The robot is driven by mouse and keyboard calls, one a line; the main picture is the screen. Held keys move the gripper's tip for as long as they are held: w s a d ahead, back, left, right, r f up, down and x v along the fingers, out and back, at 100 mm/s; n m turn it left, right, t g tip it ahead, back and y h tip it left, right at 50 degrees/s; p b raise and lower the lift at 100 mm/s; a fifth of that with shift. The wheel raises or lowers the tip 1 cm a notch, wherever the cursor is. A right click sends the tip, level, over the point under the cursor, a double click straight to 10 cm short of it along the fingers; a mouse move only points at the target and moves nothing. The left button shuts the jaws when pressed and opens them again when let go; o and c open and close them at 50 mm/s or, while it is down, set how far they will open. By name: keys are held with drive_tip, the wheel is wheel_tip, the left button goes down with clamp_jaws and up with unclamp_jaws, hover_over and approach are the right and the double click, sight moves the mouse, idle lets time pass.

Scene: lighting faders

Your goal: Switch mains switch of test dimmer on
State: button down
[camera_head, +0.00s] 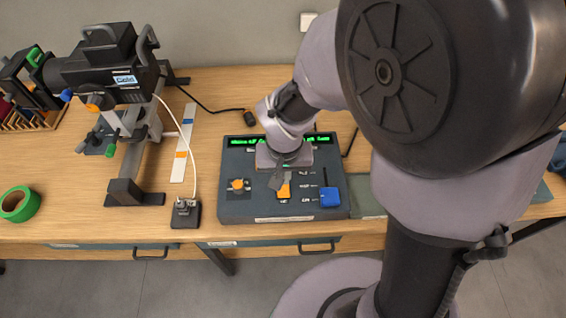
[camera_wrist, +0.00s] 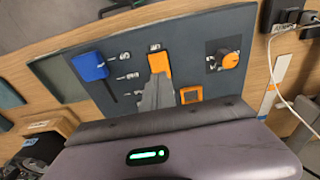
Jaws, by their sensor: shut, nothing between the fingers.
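The test dimmer is a dark box (camera_head: 235,208) with a lit green display (camera_head: 290,141) at its back edge. A small orange-framed square (camera_wrist: 191,95) lies between knob and orange cap. Labels are unreadable, so I cannot tell which part is the mains switch. My gripper (camera_wrist: 157,78) is shut and empty, its tips at the orange cap's edge; contact is unclear.
A stage lamp (camera_head: 105,70) on a stand is at the left. A black socket box (camera_head: 186,213) with a white cable stands left of the dimmer. A green tape roll (camera_head: 20,204) lies far left. Bare wooden table (camera_head: 75,190) lies between them.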

sight(284, 190)
wheel_tip(284, 190, up, 11)
drive_tip(key=s+p, duration=0.1)
drive_tip(key=p, duration=0.2)
drive_tip(key=shift+s, duration=0.25)
drive_tip(key=w+f, duration=0.1)
drive_tip(key=f, duration=0.3)
drive_tip(key=w+f, duration=0.1)
drive_tip(key=f, duration=0.4)
drive_tip(key=w+f, duration=0.1)
drive_tip(key=f, duration=0.4)
drive_tip(key=shift+w+b, duration=0.1)
drive_tip(key=shift+b, duration=0.2)
